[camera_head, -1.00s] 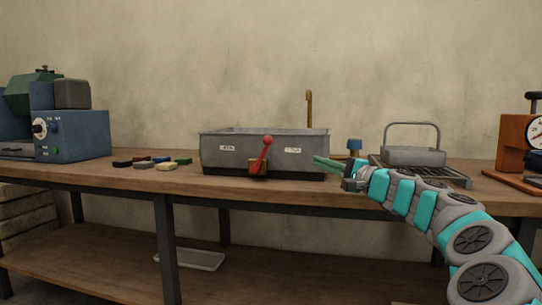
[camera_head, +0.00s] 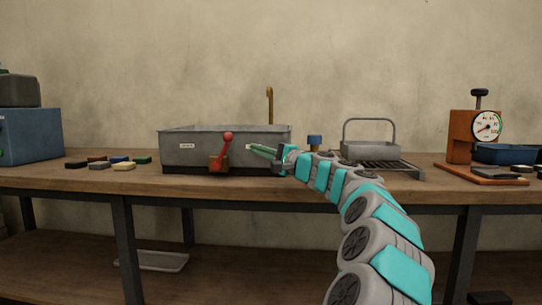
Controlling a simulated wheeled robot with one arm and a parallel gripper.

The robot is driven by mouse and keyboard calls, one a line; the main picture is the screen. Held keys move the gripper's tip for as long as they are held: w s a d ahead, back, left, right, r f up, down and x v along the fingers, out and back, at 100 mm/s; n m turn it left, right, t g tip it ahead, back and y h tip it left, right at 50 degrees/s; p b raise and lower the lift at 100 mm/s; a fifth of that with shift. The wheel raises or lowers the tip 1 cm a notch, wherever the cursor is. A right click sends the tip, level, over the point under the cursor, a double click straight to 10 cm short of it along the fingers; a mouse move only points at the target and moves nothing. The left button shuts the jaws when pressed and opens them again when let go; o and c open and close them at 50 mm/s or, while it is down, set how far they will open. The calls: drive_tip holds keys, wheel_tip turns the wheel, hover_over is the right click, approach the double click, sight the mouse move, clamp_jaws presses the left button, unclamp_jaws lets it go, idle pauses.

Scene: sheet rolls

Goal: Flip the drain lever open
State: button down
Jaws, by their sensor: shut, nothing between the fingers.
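The drain lever (camera_head: 223,152) is red with a round knob and sits on a brass-brown mount on the front of a grey metal trough (camera_head: 190,150). It stands up from the mount and leans to the right at its top. My gripper (camera_head: 250,148) is shut and empty, with green fingers pointing left. It is in front of the trough's right part, to the right of the lever, with a gap between them in the picture. The gripper and wrist cover part of the trough's right front.
A basket with a tall handle (camera_head: 370,148) stands on a rack right of the trough. A blue-topped item (camera_head: 314,142) is behind my arm. An orange gauge press (camera_head: 474,140) is at right. Several coloured blocks (camera_head: 124,166) and a blue machine (camera_head: 30,135) are at left.

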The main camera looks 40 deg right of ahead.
sight(223, 154)
drive_tip(key=w+a, duration=0.1)
drive_tip(key=w+a+r, duration=0.1)
drive_tip(key=w+a, duration=0.1)
drive_tip(key=shift+a, duration=0.1)
idle(0.4)
